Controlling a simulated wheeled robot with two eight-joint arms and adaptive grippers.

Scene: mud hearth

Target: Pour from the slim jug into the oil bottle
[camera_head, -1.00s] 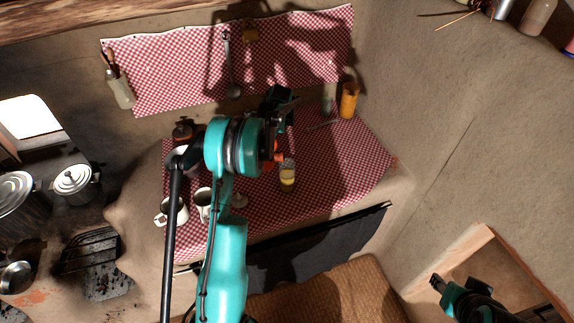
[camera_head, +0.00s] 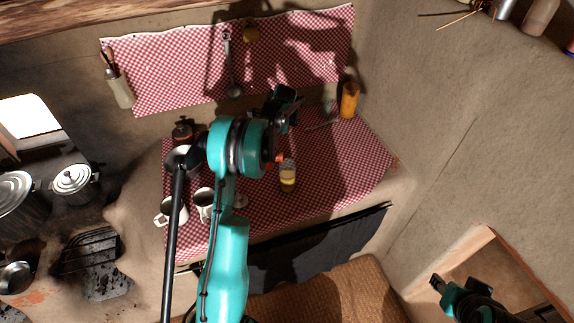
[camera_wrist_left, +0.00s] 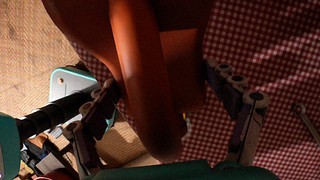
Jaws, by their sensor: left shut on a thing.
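The slim jug, orange-brown clay with a looped handle, fills the middle of the left wrist view (camera_wrist_left: 185,60). My left gripper (camera_wrist_left: 162,82) is shut on it, with a finger on each side. In the head view only a small orange part of the jug (camera_head: 280,157) shows beside my left wrist, which hides the rest. A clear vessel with yellow liquid (camera_head: 288,177), which looks like the oil bottle, stands upright on the checked cloth just below that part. I cannot tell whether liquid is flowing. My right gripper (camera_head: 437,283) is at the lower right, away from the counter; its jaws are unclear.
An orange container (camera_head: 349,100) stands at the back right. Pots (camera_head: 73,179) sit on the hearth at left. The cloth's right part is clear.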

